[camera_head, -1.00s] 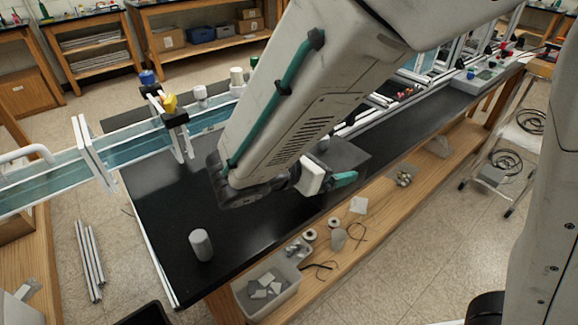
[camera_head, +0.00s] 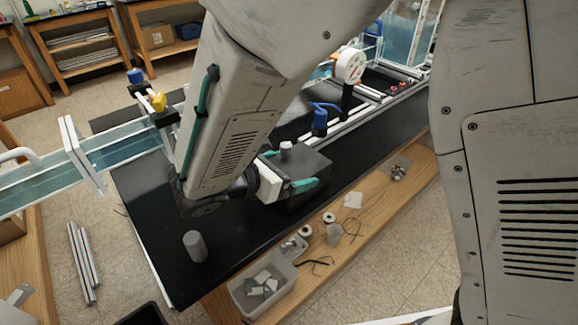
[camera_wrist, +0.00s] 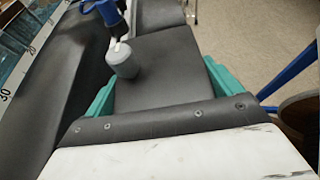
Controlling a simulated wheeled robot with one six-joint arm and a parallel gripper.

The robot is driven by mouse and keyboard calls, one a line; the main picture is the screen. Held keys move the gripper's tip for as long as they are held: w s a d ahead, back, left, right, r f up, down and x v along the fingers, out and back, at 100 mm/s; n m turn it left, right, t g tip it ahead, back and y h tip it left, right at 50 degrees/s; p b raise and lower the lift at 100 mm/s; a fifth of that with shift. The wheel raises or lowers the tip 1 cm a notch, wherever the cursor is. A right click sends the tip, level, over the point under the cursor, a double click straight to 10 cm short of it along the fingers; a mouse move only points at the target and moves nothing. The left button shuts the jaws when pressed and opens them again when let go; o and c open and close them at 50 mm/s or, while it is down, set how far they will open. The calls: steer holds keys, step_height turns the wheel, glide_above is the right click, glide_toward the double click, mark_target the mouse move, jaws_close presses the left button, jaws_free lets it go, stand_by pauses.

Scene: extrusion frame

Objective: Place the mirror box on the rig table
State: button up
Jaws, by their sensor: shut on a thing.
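The mirror box (camera_head: 304,170) is a dark grey block with a pale round knob (camera_head: 286,150) on top. My gripper (camera_head: 288,169) is shut on it, with teal fingers at its two sides. In the wrist view the dark box (camera_wrist: 165,75) lies between the teal fingers (camera_wrist: 160,90), and the grey knob (camera_wrist: 123,62) stands at its far left. The rig table (camera_head: 150,215) has a black top, and the box is over its front part. I cannot tell whether the box's underside touches the top.
A grey cylinder (camera_head: 194,246) stands near the table's front left. A blue clamp (camera_head: 320,120) and a round gauge (camera_head: 350,65) are behind the box. A glass-sided channel (camera_head: 120,150) crosses at left. A lower shelf holds a bin (camera_head: 264,288) with loose plates.

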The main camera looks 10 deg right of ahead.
steer(key=shift+f, duration=0.15)
steer(key=o, duration=1.7)
